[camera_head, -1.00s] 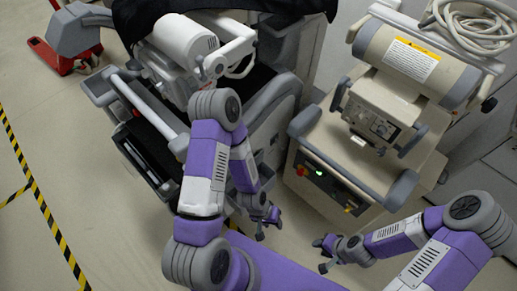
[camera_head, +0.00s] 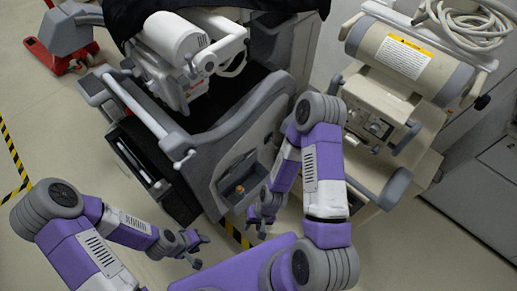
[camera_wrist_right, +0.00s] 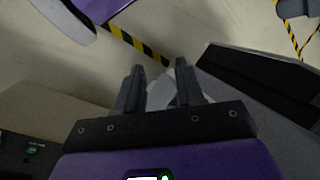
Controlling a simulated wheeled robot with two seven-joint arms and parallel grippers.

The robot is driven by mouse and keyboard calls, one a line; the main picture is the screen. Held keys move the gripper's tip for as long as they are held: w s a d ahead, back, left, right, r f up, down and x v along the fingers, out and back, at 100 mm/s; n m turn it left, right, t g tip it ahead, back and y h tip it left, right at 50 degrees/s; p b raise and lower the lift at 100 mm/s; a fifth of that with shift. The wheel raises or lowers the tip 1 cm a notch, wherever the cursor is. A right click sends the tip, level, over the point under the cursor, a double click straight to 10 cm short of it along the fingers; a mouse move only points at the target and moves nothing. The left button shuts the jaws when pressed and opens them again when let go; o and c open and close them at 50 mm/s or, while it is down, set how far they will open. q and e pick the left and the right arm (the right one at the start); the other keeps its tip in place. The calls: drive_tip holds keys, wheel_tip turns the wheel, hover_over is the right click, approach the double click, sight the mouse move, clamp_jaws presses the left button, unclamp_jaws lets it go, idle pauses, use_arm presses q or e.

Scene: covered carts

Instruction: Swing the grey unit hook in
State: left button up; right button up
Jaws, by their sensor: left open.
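The grey unit (camera_head: 235,130) is a black and grey cart under a black cover, left of centre in the head view. I cannot make out for certain which part is its hook. A white bar (camera_head: 148,105) runs along its left side and ends in a small grey fitting (camera_head: 184,158). My left gripper (camera_head: 201,251) is open and empty over the floor in front of the cart. My right gripper (camera_head: 257,224) is beside the cart's lower front corner. In the right wrist view (camera_wrist_right: 158,68) its fingers are apart, with a pale shape behind the gap.
A cream cart (camera_head: 385,110) with a labelled cylinder (camera_head: 410,58) and coiled cables (camera_head: 470,22) stands at right, partly behind my right arm. A red pallet jack (camera_head: 55,60) is at upper left. Yellow-black tape (camera_head: 14,155) marks the floor, which is free at lower left.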

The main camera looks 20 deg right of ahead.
sight(276, 149)
wheel_tip(276, 149, down, 5)
drive_tip(key=a+m+g+y+b, duration=0.2)
drive_tip(key=m+y+b, duration=0.2)
drive_tip(key=m, duration=0.3)
drive_tip(key=w+d+f+m+t+y+b, duration=0.1)
drive_tip(key=w+m+t+y+b, duration=0.5)
drive_tip(key=w+m, duration=0.4)
drive_tip(key=w+d+f+m+t+h+b, duration=0.1)
drive_tip(key=w+d+m+t+h, duration=0.35)
drive_tip(key=d, duration=0.35)
drive_tip(key=w+d+f+m+t+h+b, duration=0.1)
drive_tip(key=w+d+m+t+h, duration=0.35)
drive_tip(key=d, duration=0.45)
drive_tip(key=w+d+m+t+h+b, duration=0.1)
drive_tip(key=w+d+m+t+h, duration=0.35)
drive_tip(key=d, duration=0.35)
drive_tip(key=shift+n+t, duration=0.25)
drive_tip(key=shift+t, duration=0.2)
drive_tip(key=w+b, duration=0.1)
drive_tip(key=w, duration=0.2)
drive_tip(key=w+b, duration=0.1)
drive_tip(key=w, duration=0.2)
drive_tip(key=shift+w+d+f+b, duration=0.15)
drive_tip(key=shift+w+d+b, duration=0.05)
drive_tip(key=shift+w+b, duration=0.1)
